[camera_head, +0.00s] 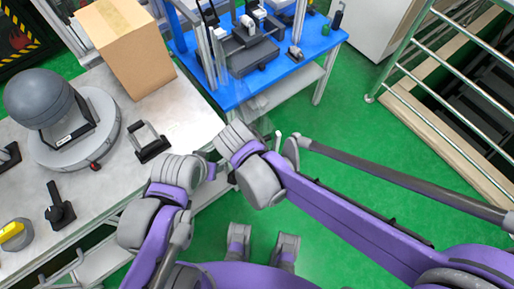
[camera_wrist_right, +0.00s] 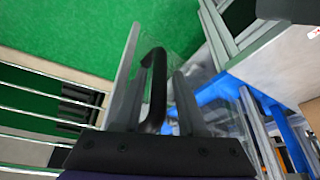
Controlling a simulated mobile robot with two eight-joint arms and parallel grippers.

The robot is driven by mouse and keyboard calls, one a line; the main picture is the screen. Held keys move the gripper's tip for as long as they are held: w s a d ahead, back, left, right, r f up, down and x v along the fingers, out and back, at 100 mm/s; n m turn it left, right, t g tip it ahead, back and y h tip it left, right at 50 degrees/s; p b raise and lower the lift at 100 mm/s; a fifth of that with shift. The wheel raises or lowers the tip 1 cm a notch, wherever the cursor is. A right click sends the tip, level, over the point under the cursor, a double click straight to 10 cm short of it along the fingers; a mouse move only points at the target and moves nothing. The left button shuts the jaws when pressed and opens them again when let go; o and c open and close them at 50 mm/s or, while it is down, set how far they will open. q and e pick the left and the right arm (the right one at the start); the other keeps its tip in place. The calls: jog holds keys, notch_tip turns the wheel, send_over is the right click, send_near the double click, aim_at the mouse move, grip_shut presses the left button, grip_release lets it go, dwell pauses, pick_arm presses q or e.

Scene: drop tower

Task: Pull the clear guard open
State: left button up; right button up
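The clear guard (camera_wrist_right: 187,38) shows in the right wrist view as a faint see-through panel behind a black bar handle (camera_wrist_right: 156,85). My right gripper (camera_wrist_right: 157,62) has its two grey fingers apart, one on each side of the handle. I cannot tell whether either finger touches it. In the head view, my right arm reaches to the near edge of the blue table, and its fingers are hard to make out there. My left arm ends beside the grey bench, and its fingers cannot be made out clearly.
The blue table (camera_head: 306,42) carries the drop tower's dark machinery (camera_head: 250,50). The grey bench (camera_head: 190,118) at the left holds a cardboard box (camera_head: 125,48), a grey dome device (camera_head: 42,98) and small fixtures. A metal railing (camera_head: 440,120) stands at the right. Green floor lies open between them.

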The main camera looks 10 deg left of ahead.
jog(key=shift+o, duration=0.5)
jog(key=p+v, duration=0.1)
jog(key=v, duration=0.9)
jog(key=shift+r+p, duration=0.35)
jog(key=shift+r, duration=0.05)
jog(key=shift+s, duration=0.15)
